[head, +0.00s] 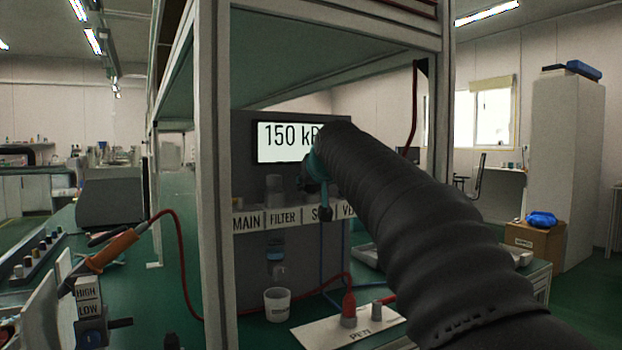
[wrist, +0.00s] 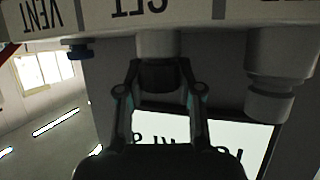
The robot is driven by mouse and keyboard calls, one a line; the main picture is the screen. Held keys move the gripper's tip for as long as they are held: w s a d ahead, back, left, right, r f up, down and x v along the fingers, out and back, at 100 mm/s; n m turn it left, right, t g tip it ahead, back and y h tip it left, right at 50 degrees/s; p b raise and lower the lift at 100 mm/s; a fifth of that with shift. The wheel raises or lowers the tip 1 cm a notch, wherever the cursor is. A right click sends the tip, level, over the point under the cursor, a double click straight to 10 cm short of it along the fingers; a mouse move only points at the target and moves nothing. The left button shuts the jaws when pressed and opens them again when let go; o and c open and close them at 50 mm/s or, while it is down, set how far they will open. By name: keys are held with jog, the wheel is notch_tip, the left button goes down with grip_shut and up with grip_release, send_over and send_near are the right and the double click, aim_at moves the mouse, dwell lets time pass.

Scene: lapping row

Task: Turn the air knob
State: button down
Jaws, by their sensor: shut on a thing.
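The air knob (wrist: 157,45) is a light grey and dark cylinder at the SET label in the wrist view, where everything appears upside down. My gripper (wrist: 160,72) has one finger on each side of its dark part and is shut on it. In the head view my gripper (head: 319,183) is at the panel, mostly behind my own dark arm, which hides the knob and part of the labels. The display (head: 284,142) reads 150 kP, its end covered by my arm.
A grey knob (head: 274,186) stands at the FILTER label, close beside my gripper. A blue fitting (wrist: 80,52) is near VENT. A frame post (head: 212,180) rises left of the panel. A white cup (head: 277,304) and a plate with a red plug (head: 349,305) are below.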

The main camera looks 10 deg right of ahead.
jog(key=c, duration=1.9)
grip_release()
jog(key=shift+f+m+h, duration=0.15)
jog(key=shift+m+h, duration=0.25)
jog(key=shift+h, duration=0.1)
grip_shut()
jog(key=o, duration=1.2)
grip_release()
jog(key=shift+c, duration=0.2)
jog(key=v, duration=1.2)
jog(key=shift+d, duration=0.1)
